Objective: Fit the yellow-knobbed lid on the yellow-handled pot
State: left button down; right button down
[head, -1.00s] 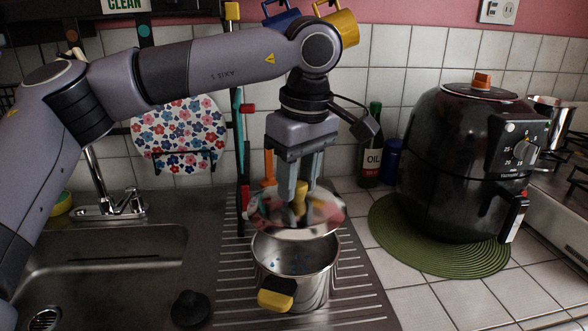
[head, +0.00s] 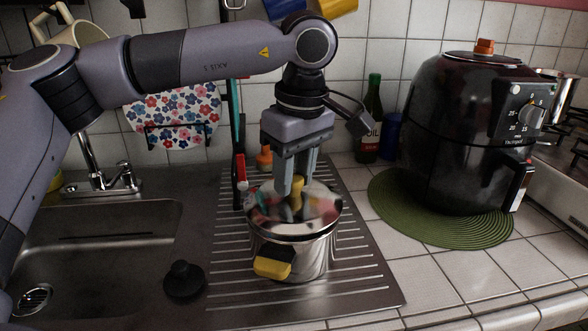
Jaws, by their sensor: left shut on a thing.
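The steel pot (head: 305,262) stands on the ribbed drainboard, with a yellow handle (head: 272,267) facing the front. The shiny lid (head: 318,215) lies level over the pot's mouth and covers it. I cannot tell whether its rim is fully seated all round. My left gripper (head: 298,190) points straight down, with its fingers shut on the lid's yellow knob (head: 296,187). The pot's inside and far side are hidden by the lid and gripper. My right gripper is not in view.
The ribbed drainboard (head: 355,285) has free room right of the pot. A black sink plug (head: 183,280) lies left of it, beside the sink (head: 100,240). A black air fryer (head: 465,140) stands on a green mat (head: 405,215) at right. An oil bottle (head: 370,120) stands behind.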

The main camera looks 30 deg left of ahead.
pick_arm(q)
jog(key=shift+f, duration=0.55)
jog(key=shift+f+b, duration=0.35)
dwell(0.7)
jog(key=c, duration=0.7)
grip_release()
jog(key=shift+s+d+r, duration=0.1)
jog(key=shift+d+r, duration=0.05)
jog(key=shift+r, duration=1.05)
jog(key=shift+d+r, duration=0.15)
jog(key=shift+r, duration=1)
jog(key=shift+s+d+r, duration=0.1)
jog(key=shift+d+r, duration=0.05)
jog(key=shift+r, duration=1.05)
